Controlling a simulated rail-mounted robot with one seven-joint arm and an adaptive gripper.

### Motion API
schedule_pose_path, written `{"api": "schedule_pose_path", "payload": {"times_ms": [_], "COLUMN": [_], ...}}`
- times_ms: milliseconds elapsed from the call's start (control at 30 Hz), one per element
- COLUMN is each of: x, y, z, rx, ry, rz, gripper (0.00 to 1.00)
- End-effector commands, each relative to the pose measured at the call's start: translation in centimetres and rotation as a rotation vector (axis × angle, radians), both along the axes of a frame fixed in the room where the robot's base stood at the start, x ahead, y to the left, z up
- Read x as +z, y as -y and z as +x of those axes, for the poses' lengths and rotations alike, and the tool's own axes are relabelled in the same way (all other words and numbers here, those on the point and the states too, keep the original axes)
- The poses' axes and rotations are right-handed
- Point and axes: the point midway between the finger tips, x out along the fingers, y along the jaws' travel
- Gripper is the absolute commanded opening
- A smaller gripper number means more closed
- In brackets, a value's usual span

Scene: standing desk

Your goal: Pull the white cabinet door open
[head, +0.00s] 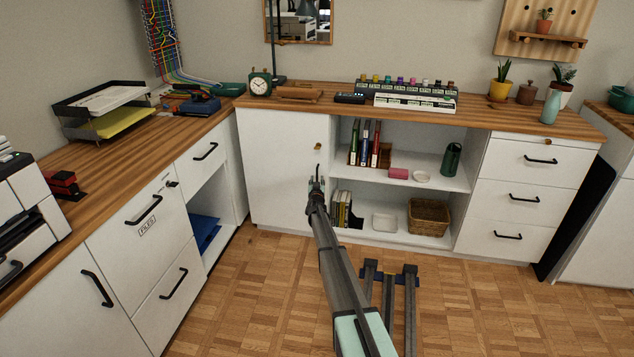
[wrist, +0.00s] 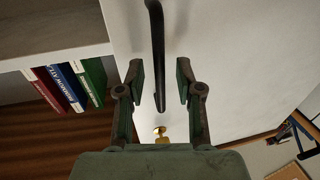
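The white cabinet door (head: 275,165) is the flat panel left of the open shelves under the back counter. It looks closed, and it fills the middle of the wrist view (wrist: 225,60). Its black bar handle (head: 318,170) is partly hidden by my gripper (head: 316,185). In the wrist view the handle (wrist: 156,40) reaches down between the two fingers of my gripper (wrist: 160,82). The fingers are open, with a gap visible on each side of the handle. A small brass key or knob (wrist: 160,131) sits on the door near the handle; it also shows in the head view (head: 318,146).
Open shelves (head: 400,185) with books (head: 370,145), a basket (head: 429,217) and a green canister (head: 451,159) lie right of the door. White drawers with a black handle (head: 144,210) stand on the left. The wooden floor (head: 270,285) before the door is largely clear.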

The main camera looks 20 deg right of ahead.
Motion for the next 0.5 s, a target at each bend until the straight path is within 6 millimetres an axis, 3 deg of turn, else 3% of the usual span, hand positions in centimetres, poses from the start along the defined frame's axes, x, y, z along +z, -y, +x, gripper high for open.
{"api": "schedule_pose_path", "payload": {"times_ms": [100,400,433,500], "x": [-0.03,0.03,0.03,0.02], "y": [0.42,0.49,0.48,0.47], "z": [0.98,1.08,1.08,1.07], "rx": [0.0,0.0,0.0,0.0], "ry": [0.0,0.0,0.0,0.0], "rz": [0.0,0.0,0.0,0.0], "gripper": [0.36,0.36,0.29,0.04]}}
